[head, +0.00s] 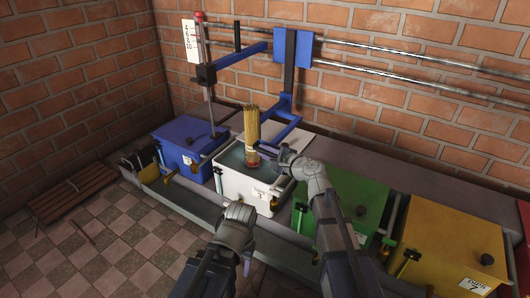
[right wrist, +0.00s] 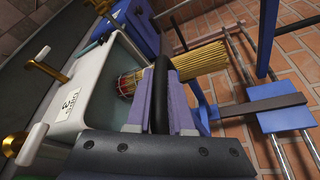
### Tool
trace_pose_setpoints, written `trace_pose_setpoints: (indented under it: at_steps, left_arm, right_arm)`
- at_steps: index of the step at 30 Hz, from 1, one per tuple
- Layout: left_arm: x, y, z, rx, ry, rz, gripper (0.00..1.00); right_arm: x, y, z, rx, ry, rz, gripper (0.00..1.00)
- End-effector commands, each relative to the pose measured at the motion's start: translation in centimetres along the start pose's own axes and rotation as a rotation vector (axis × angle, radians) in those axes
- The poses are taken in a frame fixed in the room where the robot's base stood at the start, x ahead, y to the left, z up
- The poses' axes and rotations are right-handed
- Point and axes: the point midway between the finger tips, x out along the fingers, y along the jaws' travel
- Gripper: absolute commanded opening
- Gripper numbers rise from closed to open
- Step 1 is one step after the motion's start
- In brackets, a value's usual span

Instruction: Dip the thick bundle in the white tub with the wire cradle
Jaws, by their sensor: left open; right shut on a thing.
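The white tub (head: 245,189) with dark liquid stands between the blue and green tubs; its wall also shows in the right wrist view (right wrist: 70,125). The thick bundle (head: 253,126) of tan sticks is upright over this tub, its red-banded lower end at or near the liquid; I cannot tell if it touches. The bundle also shows in the right wrist view (right wrist: 200,61). My left gripper (head: 246,264) is open and empty in front of the white tub.
A blue tub (head: 186,146) is at the left; a green tub (head: 350,200) and a yellow tub (head: 455,235) are at the right. Blue brackets (head: 290,60) hang on wall rails (head: 400,58) behind the bundle. Brass taps line the tub fronts. The floor at left is mostly clear.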

Motion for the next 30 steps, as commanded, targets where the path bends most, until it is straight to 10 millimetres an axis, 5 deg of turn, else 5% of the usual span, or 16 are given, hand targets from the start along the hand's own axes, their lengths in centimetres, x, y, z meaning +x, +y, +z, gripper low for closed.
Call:
trace_pose_setpoints:
  at_steps: [2, 3, 10, 22, 30]
  left_arm:
    - [0.0, 0.0, 0.0, 0.000, 0.000, 0.000, 0.57]
    - [0.0, 0.0, 0.0, 0.000, 0.000, 0.000, 0.57]
    - [0.0, 0.0, 0.0, 0.000, 0.000, 0.000, 0.57]
    - [-0.2, 0.0, 0.0, 0.000, 0.000, 0.000, 0.57]
    - [-1.1, -0.1, 0.1, 0.000, 0.000, 0.000, 0.57]
  right_arm:
    - [0.0, 0.0, 0.0, -0.002, 0.000, 0.000, 0.00]
    - [0.0, 0.0, 0.0, -0.002, 0.000, 0.000, 0.23]
    - [0.0, 0.0, 0.0, -0.001, 0.000, 0.000, 0.49]
    - [-0.7, -0.1, 0.1, 0.000, 0.001, -0.001, 0.50]
    - [-4.4, -0.1, 0.2, 0.001, 0.002, -0.002, 0.50]
